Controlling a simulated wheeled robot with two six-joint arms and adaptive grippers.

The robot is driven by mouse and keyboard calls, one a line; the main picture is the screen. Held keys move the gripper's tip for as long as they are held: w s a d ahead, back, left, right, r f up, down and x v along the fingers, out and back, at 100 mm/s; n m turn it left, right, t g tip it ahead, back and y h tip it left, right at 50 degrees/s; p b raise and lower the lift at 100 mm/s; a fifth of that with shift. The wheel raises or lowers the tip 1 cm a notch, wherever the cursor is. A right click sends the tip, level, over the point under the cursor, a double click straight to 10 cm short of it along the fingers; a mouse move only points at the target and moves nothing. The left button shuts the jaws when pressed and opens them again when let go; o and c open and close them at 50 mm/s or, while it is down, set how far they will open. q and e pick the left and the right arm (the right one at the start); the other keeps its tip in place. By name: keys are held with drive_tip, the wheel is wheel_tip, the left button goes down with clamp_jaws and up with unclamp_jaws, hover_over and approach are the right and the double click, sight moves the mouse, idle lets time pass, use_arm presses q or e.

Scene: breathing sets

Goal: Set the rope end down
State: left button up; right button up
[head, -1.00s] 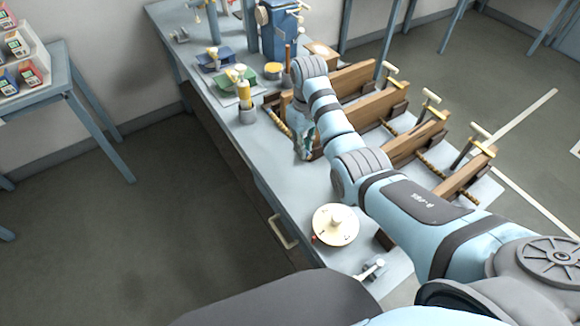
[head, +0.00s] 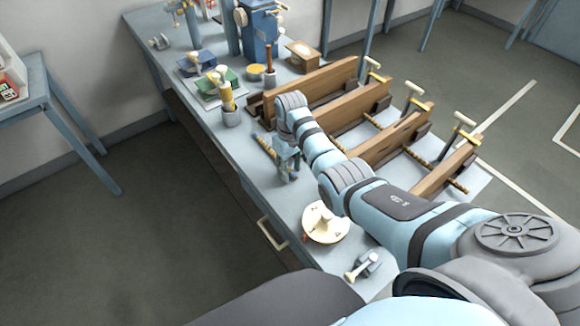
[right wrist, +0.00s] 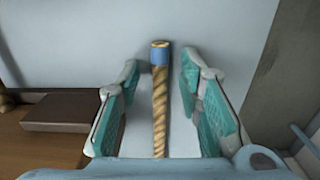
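In the right wrist view a tan twisted rope (right wrist: 160,110) with a blue-banded rope end (right wrist: 160,54) runs straight between the two teal finger pads. My right gripper (right wrist: 162,105) is open, with a visible gap on each side of the rope. In the head view my right gripper (head: 288,168) is low over the blue-grey bench (head: 245,150), beside the nearest wooden boards. Its fingertips are small there, and I cannot tell whether the rope touches the bench. My left gripper is not in view.
Several wooden boards (head: 345,88) with clamps and ropes stand to the right of the gripper. A round cream dial (head: 322,228) lies toward the near end. A cup holding a yellow tool (head: 230,115) and a blue machine (head: 258,30) stand farther back. Bench around the gripper's left is clear.

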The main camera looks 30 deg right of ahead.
wheel_tip(320, 180, up, 12)
drive_tip(key=p, duration=0.2)
idle(0.4)
